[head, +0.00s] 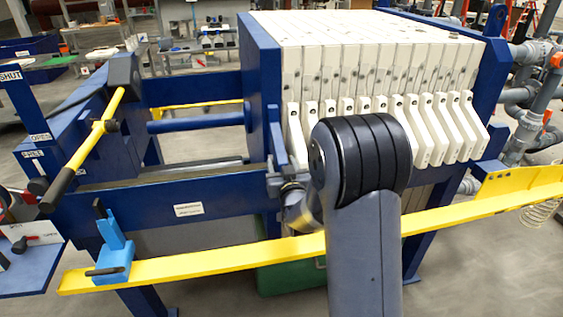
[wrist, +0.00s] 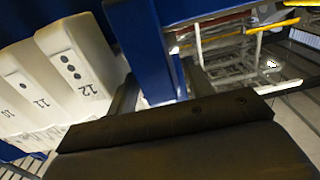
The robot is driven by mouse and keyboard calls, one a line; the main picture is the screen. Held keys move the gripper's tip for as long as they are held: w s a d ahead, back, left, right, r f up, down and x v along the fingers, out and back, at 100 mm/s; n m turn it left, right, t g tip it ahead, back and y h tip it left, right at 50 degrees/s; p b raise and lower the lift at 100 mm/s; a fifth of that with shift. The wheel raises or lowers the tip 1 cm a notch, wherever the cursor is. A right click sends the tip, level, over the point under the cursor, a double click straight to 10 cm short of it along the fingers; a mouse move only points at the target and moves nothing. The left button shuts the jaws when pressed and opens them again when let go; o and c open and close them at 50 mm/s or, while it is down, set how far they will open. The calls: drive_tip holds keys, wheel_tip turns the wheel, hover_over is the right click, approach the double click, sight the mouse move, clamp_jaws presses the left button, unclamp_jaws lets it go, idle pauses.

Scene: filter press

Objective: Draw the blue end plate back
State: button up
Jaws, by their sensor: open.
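The blue end plate (head: 259,85) stands upright against the left end of the white filter plate pack (head: 385,60). In the wrist view the blue end plate (wrist: 143,45) is beside the white plate marked 12 (wrist: 82,75). My gripper (head: 284,188) is open, low at the near edge of the end plate, partly hidden behind my own arm. I cannot tell whether it touches the plate. A blue shaft (head: 195,121) runs from the plate's left side toward the blue end frame (head: 75,140).
A yellow rail (head: 200,263) crosses in front, with a light blue clamp-like part (head: 116,250) at its left. A yellow lever with black grip (head: 88,148) stands at the left frame. Grey pipes (head: 520,95) are at the right. The space left of the end plate is clear except for the shaft.

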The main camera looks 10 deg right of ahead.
drive_tip(key=shift+w, duration=0.25)
clamp_jaws()
idle(0.4)
